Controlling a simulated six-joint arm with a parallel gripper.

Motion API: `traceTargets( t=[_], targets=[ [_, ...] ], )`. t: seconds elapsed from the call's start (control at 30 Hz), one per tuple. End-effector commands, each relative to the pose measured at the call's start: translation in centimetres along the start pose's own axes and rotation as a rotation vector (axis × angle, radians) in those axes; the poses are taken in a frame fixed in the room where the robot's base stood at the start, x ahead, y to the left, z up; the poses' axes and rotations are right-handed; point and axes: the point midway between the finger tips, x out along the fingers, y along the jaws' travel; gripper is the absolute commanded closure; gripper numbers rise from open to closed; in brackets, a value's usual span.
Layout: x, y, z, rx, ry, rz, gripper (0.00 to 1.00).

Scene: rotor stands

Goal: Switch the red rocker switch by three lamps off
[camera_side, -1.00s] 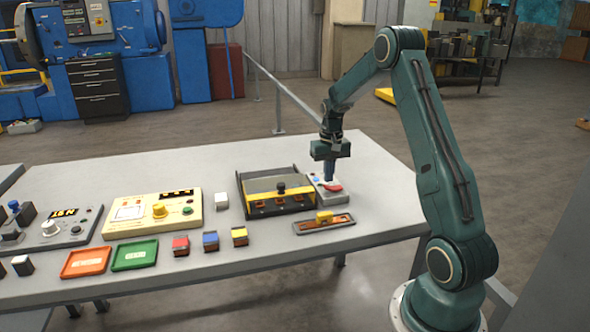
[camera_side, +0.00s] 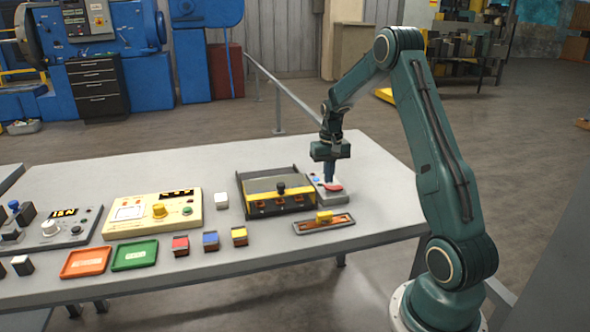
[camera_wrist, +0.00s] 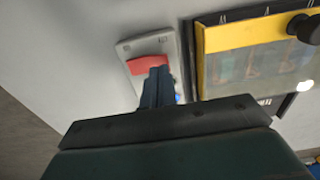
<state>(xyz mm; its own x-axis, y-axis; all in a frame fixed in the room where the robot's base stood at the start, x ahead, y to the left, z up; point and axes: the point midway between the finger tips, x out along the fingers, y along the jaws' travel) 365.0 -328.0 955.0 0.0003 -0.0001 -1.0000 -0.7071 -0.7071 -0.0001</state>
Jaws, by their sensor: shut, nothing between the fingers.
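The red rocker switch (camera_side: 334,187) sits on a small light-grey box near the right end of the table. It also shows in the wrist view (camera_wrist: 148,63), partly hidden behind my fingers. A blue lamp (camera_side: 316,180) shows on the box's left side; other lamps cannot be made out. My gripper (camera_side: 329,181) is shut and empty, pointing down with its fingertips at the end of the rocker farther from the side camera. In the wrist view my gripper (camera_wrist: 160,72) overlaps the red rocker's edge; I cannot tell whether it is touching.
A black and yellow case with a clear lid and black knob (camera_side: 281,188) stands close to the left of the switch box. A slider panel with a yellow handle (camera_side: 324,217) lies in front. Small coloured blocks and trays are further left.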

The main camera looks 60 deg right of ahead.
Motion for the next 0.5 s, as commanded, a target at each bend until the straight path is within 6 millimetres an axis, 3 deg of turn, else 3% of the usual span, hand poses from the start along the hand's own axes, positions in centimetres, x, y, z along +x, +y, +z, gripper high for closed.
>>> traceTargets(
  t=[0.5],
  targets=[
    [0.58, 0.0, 0.02, 0.0, -0.001, 0.0, 1.0]
  ],
)
